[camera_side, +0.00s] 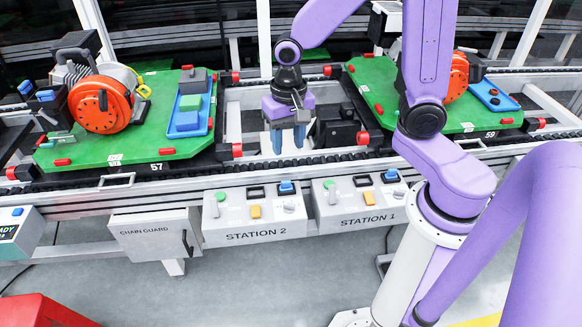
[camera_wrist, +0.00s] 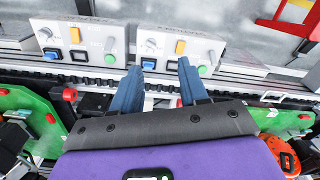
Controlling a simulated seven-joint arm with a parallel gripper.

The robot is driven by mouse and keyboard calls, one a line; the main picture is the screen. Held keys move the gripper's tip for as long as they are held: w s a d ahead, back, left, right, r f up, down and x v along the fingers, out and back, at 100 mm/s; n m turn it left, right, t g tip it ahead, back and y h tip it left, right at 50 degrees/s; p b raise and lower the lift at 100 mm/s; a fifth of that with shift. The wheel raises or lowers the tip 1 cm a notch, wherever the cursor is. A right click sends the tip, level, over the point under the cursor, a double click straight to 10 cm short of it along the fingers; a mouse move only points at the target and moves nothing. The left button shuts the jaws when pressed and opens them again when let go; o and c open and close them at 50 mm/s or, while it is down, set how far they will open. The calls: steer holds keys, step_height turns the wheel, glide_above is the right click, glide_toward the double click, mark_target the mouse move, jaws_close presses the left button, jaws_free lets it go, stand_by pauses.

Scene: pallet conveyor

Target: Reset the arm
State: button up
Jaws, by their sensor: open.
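My arm is purple and stands at the right in the side view. My gripper (camera_side: 288,140) hangs pointing down over the gap between two green pallets. Its two blue fingers are apart with nothing between them. In the wrist view my gripper (camera_wrist: 156,78) also shows open and empty, its fingertips in front of the conveyor rail and the station boxes.
Green pallet 57 (camera_side: 110,155) carries an orange-and-grey engine (camera_side: 100,103) and a blue tray (camera_side: 189,124). Green pallet 59 (camera_side: 400,125) carries another engine and tray, partly hidden by my arm. Station 2 (camera_side: 255,233) and Station 1 (camera_side: 345,217) control boxes line the conveyor's front.

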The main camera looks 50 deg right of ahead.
steer(key=s+r+n, duration=0.2)
steer(key=s+n, duration=0.7)
steer(key=s+r+n, duration=0.2)
steer(key=s+n, duration=0.6)
steer(key=s, duration=0.1)
steer(key=shift+d+r+n, duration=0.35)
steer(key=shift+d+n, duration=0.05)
steer(key=shift+c, duration=0.3)
stand_by(0.3)
